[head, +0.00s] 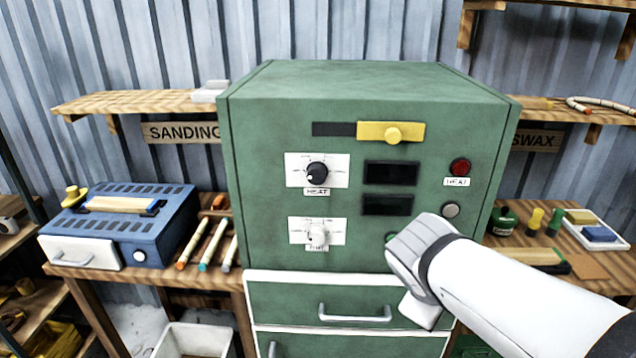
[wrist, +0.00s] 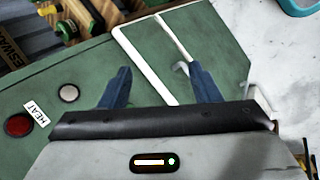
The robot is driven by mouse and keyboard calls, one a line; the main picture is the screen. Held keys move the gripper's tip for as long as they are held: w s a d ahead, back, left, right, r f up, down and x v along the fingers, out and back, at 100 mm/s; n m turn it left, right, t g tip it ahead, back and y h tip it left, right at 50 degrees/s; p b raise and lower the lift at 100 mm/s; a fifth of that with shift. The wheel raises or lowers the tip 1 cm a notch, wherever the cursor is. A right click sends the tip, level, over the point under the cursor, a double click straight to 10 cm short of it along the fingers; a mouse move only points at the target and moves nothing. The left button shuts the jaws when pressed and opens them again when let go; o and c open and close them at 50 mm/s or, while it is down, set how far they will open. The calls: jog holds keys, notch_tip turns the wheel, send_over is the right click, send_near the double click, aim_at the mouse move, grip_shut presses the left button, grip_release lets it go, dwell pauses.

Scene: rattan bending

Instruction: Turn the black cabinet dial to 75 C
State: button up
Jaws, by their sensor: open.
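The black dial (head: 317,173) sits on a white scale plate labelled HEAT, on the upper left of the green cabinet's front (head: 270,210). Its exact setting is too small to read. My gripper (wrist: 162,76) is open and empty in the wrist view, with its two dark blue fingers apart before the green cabinet front. In the head view my white wrist is at the cabinet's lower right, right of and below the black dial, and hides the fingers. The black dial is not seen in the wrist view.
A white dial (head: 317,236) is below the black one. Two dark displays (head: 391,172), a yellow slider (head: 392,133), a red light (head: 459,167) and a grey button (head: 451,210) share the panel. A drawer handle (head: 354,314) sticks out below. A blue machine (head: 125,225) stands left.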

jog(key=w+a+r+n+t+h+b, duration=0.1)
jog(key=w+n+t+h+b, duration=0.15)
jog(key=w+n, duration=0.35)
jog(key=n+t+y+b, duration=0.4)
jog(key=n+t+y, duration=0.5)
jog(key=n, duration=1.4)
send_near(317, 180)
jog(key=w+a+f+t+h, duration=0.1)
jog(key=w+a+t+h, duration=0.1)
jog(key=h, duration=0.1)
jog(key=shift+y, duration=0.25)
jog(key=w, duration=0.5)
jog(key=w+d+p, duration=0.1)
jog(key=w, duration=0.1)
jog(key=shift+w+f, duration=0.15)
jog(key=shift+w, duration=0.1)
jog(key=c, duration=0.9)
jog(key=shift+c, duration=0.5)
